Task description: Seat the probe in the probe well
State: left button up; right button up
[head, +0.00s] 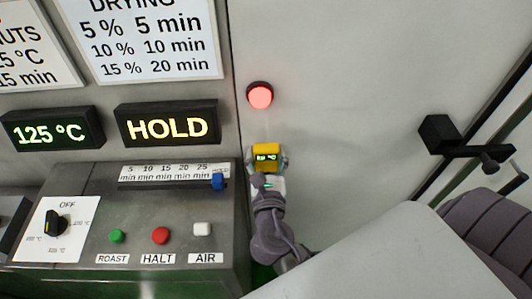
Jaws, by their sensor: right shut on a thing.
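My right arm comes up from below. The lower part of the probe is hidden by the gripper, and I cannot tell whether it touches the wall. I cannot make out the probe well. My left gripper is not in view.
The control panel (105,185) at left has a knob (55,223), several buttons and a blue slider (218,181). Displays read 125 °C (53,130) and HOLD (167,127). A red lamp (260,95) glows above the probe. A black latch (455,145) juts out at right.

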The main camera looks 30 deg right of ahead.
jog(key=shift+f+b, duration=0.35)
jog(key=shift+f, duration=0.25)
jog(key=o, duration=1.3)
jog(key=v, duration=1.2)
jog(key=shift+r, duration=0.1)
